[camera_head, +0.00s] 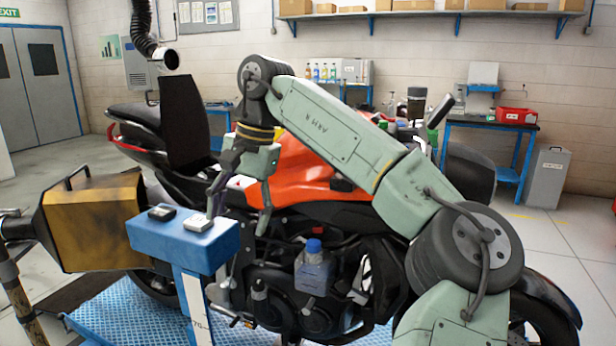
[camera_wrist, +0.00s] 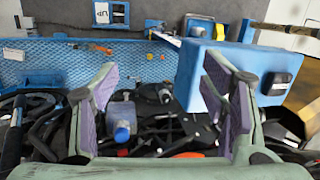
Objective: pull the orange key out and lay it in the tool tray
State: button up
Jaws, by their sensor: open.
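My gripper (camera_head: 238,208) is open in the head view, above the near side of the motorcycle and its orange bodywork (camera_head: 310,170). In the wrist view its two fingers (camera_wrist: 160,95) stand wide apart, with nothing between the pads. Below them show dark engine parts and a bottle with a blue cap (camera_wrist: 122,133), apart from the fingers. I cannot make out the orange key for certain in either view. I cannot pick out the tool tray for certain either.
A blue stand (camera_head: 172,250) beside the motorcycle carries a dark device (camera_head: 161,212) and a pale one (camera_head: 198,222). A brown-yellow box (camera_head: 95,220) is at left. A red bin (camera_head: 515,116) sits on a blue bench at back right.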

jog(key=shift+s+a+f+y, duration=0.15)
jog(key=shift+s+a, duration=0.15)
jog(key=shift+a, duration=0.2)
jog(key=shift+s+a+f+y, duration=0.15)
jog(key=shift+s+a, duration=0.15)
jog(key=shift+a, duration=0.2)
